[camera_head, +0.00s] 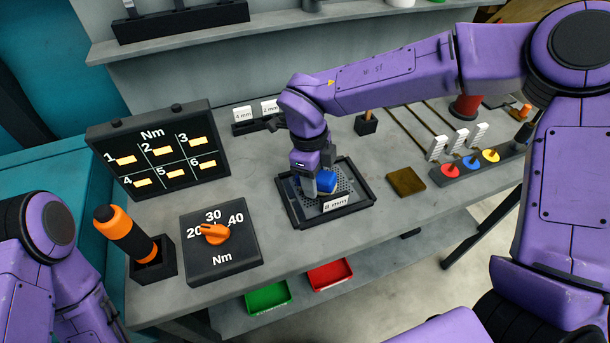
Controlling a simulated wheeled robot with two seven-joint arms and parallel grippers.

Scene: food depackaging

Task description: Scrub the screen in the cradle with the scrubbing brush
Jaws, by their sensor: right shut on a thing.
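The screen (346,182) is a dark perforated sheet lying in the black cradle (290,206), with an "8 mm" label at its front. My right gripper (317,184) reaches down over the screen and is shut on the scrubbing brush. The brush (326,182) shows as a blue block at the fingers, low over the screen's left-centre part. Its underside is hidden, so I cannot tell whether it touches the screen. My left arm shows at the lower left edge, but its gripper is out of view.
Left of the cradle are a dial box (222,250), an orange-handled tool (125,232) in a holder and an Nm board (160,155). Labelled screens (256,112) stand behind. Green and red bins (330,274) sit below.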

